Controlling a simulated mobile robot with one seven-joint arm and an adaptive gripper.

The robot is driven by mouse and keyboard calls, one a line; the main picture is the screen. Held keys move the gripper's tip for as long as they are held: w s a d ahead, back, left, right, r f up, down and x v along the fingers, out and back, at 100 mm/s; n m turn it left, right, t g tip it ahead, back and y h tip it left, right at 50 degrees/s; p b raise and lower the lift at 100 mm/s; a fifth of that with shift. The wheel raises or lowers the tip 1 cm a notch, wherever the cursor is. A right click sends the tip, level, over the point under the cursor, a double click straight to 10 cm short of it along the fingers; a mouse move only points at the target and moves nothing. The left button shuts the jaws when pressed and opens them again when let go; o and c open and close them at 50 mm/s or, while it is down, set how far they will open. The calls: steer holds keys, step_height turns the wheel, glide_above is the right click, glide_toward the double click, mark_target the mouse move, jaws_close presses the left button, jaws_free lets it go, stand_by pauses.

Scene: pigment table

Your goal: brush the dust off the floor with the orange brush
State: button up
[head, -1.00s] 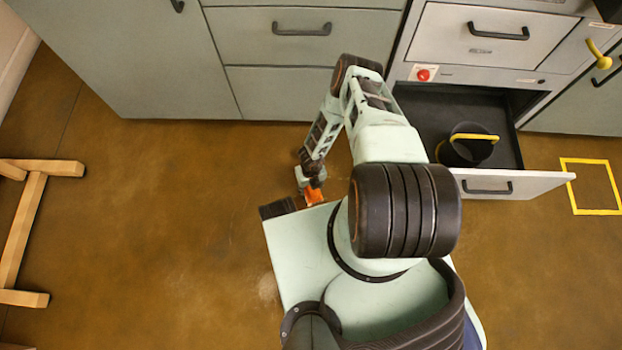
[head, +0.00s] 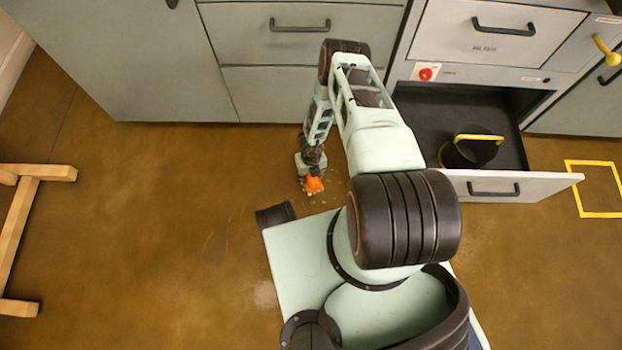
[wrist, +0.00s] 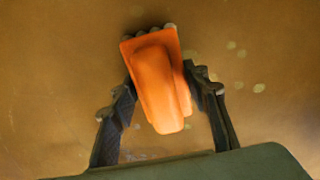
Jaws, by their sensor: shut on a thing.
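My gripper (head: 313,178) is low over the brown floor, in front of the grey cabinets. It is shut on the orange brush (head: 314,186), whose orange body shows between the two dark fingers in the wrist view (wrist: 158,80). The brush's far edge shows small grey rounded tips. Pale dust specks (wrist: 240,54) lie on the floor to the right of the brush in the wrist view. A few tiny specks also show around the gripper in the head view. I cannot tell whether the brush touches the floor.
An open drawer (head: 535,187) at the right holds a black bucket (head: 466,154) with a yellow handle. A yellow square outline (head: 600,215) is on the floor at the far right. A wooden frame (head: 20,235) stands at the left. The floor (head: 160,220) between is clear.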

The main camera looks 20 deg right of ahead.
steer(key=shift+r, duration=0.1)
step_height(320, 180, up, 6)
steer(key=p, duration=0.5)
step_height(320, 180, up, 3)
steer(key=p, duration=0.3)
stand_by(0.3)
